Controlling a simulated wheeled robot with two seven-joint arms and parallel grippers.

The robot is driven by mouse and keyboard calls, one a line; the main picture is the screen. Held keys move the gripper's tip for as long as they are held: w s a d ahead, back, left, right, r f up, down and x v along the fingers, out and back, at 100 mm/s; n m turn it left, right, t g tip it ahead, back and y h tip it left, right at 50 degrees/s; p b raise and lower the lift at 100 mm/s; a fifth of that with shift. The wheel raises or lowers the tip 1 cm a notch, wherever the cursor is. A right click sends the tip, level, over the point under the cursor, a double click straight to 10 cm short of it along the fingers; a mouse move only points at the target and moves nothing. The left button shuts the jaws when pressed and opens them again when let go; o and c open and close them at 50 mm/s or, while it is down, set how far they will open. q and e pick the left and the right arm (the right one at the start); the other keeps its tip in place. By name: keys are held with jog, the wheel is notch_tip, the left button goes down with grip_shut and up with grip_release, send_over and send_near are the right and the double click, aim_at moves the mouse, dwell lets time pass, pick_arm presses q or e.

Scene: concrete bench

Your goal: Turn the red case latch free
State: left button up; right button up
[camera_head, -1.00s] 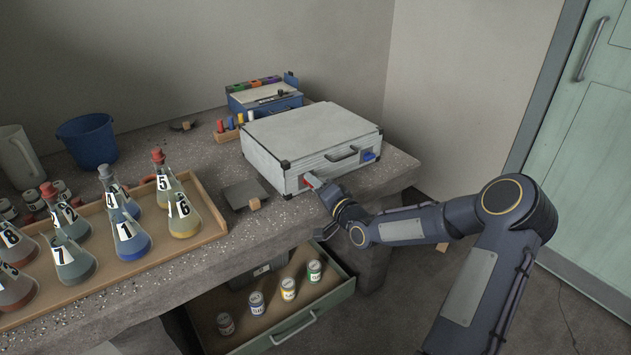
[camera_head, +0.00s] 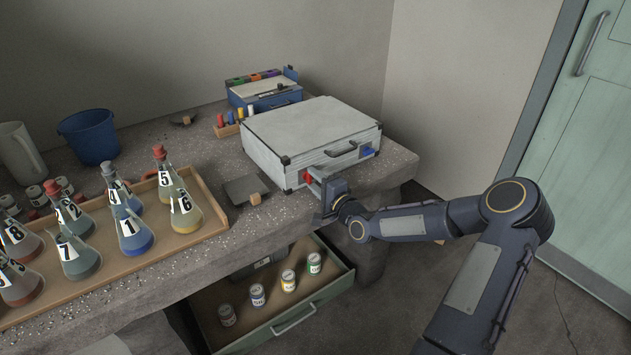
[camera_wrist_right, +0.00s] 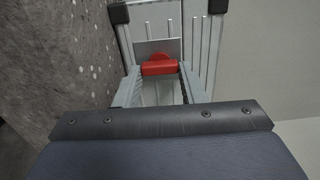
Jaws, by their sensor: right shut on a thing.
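The silver case (camera_head: 310,137) lies closed on the bench with its front toward me. The red latch (camera_head: 307,177) is on the left of its front, and a blue latch (camera_head: 367,152) is on the right. My right gripper (camera_head: 314,178) is at the red latch, shut on it. In the right wrist view the red latch (camera_wrist_right: 159,67) sits between the two fingertips of the gripper (camera_wrist_right: 158,75), against the ribbed case side (camera_wrist_right: 205,45). The fingers partly hide it in the head view. My left gripper is not in view.
A wooden tray of numbered flasks (camera_head: 205,228) stands at the left of the bench. An open drawer (camera_head: 300,318) with several small cans is below the case. A dark plate with a wooden block (camera_head: 243,189) lies left of the case. A blue box (camera_head: 263,95) stands behind.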

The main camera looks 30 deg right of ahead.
jog(key=shift+f, duration=0.1)
jog(key=o, duration=1)
